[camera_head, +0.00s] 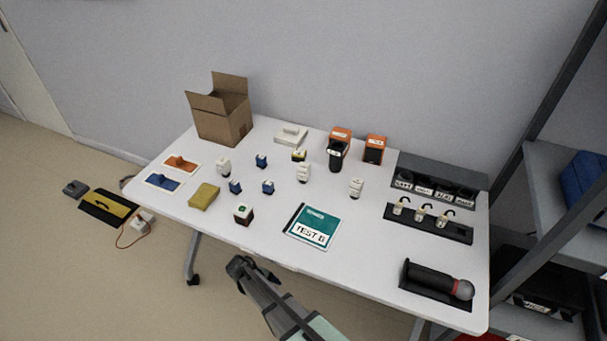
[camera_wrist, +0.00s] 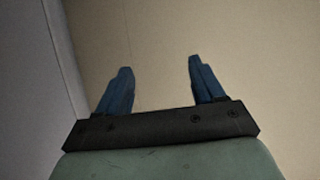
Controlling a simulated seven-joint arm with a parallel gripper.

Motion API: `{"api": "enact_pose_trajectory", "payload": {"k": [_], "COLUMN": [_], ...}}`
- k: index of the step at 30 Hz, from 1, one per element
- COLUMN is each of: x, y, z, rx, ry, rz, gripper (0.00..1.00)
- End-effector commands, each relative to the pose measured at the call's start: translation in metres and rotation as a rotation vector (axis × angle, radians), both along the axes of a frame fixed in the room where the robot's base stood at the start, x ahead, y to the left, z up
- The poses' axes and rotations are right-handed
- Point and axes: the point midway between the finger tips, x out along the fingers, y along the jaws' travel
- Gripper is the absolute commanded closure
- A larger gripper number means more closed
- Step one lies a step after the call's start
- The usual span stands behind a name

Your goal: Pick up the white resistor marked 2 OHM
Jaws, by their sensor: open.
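Several small white blocks that could be resistors stand on the table: one white block (camera_head: 223,166) at the left, a second white block (camera_head: 304,173) near the middle, and a third white block (camera_head: 356,187) to the right. Their markings are too small to read, so I cannot tell which is 2 OHM. My gripper (camera_head: 254,270) is in front of the table's near edge, apart from all the blocks. In the wrist view its two blue fingers (camera_wrist: 160,75) are spread with nothing between them, and only floor and wall show beyond.
Small blue blocks (camera_head: 267,187), a yellow sponge-like block (camera_head: 204,195) and an open carton (camera_head: 222,115) are left. Black racks (camera_head: 455,233) and a microphone-like object (camera_head: 437,281) are right.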

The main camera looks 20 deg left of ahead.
Motion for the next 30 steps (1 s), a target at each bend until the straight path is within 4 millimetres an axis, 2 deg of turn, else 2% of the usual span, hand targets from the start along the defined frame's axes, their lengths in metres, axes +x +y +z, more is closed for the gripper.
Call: {"api": "enact_pose_trajectory", "payload": {"k": [1, 3, 6, 12, 18, 22, 26, 30], "x": [-0.008, -0.019, -0.035, -0.065, -0.091, -0.103, -0.108, -0.101], "y": [0.029, 0.056, 0.092, 0.147, 0.186, 0.203, 0.215, 0.22], "z": [0.016, 0.037, 0.068, 0.134, 0.203, 0.249, 0.295, 0.346], "rx": [0.02, 0.044, 0.083, 0.16, 0.238, 0.286, 0.332, 0.375], "ry": [-0.012, -0.022, -0.034, -0.043, -0.033, -0.019, 0.002, 0.029], "rz": [0.024, 0.04, 0.05, 0.04, 0.007, -0.021, -0.048, -0.076], "gripper": [0.32, 0.32, 0.32, 0.32, 0.32, 0.32, 0.32, 0.32]}}
